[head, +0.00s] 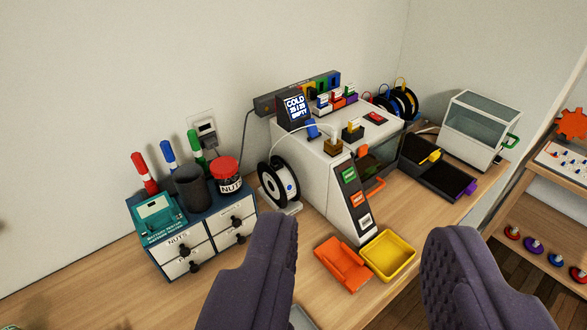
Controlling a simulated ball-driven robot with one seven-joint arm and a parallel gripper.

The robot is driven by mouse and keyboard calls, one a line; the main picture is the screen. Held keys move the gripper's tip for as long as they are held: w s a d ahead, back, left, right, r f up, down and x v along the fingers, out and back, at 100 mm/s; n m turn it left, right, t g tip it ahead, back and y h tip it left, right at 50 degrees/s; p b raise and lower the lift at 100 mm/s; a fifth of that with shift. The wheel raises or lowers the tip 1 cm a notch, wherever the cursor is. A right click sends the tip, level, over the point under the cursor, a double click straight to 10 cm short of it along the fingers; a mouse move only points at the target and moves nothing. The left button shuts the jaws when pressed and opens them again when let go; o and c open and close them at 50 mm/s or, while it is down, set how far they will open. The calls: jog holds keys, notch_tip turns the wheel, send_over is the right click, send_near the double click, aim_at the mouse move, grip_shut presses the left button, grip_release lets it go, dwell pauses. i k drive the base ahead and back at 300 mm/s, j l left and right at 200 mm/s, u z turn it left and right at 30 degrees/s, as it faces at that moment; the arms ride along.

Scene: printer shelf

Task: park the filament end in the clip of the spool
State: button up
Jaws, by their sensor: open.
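A spool (278,185) with a black flange and a white centre stands upright on a holder at the left side of the white printer (320,160). A thin pale filament (300,128) arcs over the printer from the spool side towards a small brown block (334,146) on its top. The clip and the filament's end are too small to make out. My gripper (355,255) is open and empty in the foreground. Its two dark purple fingers are wide apart, well short of the spool.
A drawer cabinet (192,235) carrying a nuts jar (228,175) and markers stands left of the spool. An orange tray (342,264) and a yellow tray (388,255) lie before the printer. A clear-topped box (481,128) stands at right. The table's left front is bare.

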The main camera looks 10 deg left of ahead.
aim_at(280, 182)
jog(key=i+l+u, duration=0.25)
jog(key=i+l, duration=1.5)
